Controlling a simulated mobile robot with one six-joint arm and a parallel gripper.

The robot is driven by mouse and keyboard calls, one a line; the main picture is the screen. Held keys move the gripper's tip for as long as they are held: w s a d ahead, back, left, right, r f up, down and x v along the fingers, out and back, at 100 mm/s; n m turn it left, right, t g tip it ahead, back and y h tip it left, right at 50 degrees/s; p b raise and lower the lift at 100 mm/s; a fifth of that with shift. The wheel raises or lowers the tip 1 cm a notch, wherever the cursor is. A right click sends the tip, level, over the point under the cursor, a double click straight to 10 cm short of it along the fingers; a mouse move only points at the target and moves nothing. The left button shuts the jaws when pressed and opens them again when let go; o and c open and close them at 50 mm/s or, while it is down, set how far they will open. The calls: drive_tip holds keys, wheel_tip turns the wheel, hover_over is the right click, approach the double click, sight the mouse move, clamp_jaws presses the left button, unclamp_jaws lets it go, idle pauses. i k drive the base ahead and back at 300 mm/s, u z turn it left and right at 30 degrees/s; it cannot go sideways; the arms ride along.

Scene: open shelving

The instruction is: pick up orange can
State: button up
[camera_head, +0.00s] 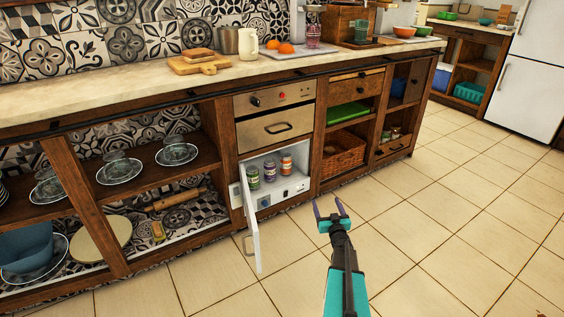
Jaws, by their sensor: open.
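An orange can (286,163) with a pale band stands upright inside a low white compartment (294,190) under the oven, at the right end of a row of cans. A purple can (270,171) stands in the middle and a green can (254,178) at the left. My gripper (329,208) is open and empty, in front of the cabinet and to the right of the compartment. It is apart from the cans.
The compartment's white door (251,226) stands open on the left, sticking out over the floor. A wicker basket (343,154) sits on a shelf right of the compartment. The tiled floor (440,230) to the right is clear.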

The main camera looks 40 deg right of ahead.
sight(286, 157)
drive_tip(key=i, duration=0.9)
drive_tip(key=u, duration=0.05)
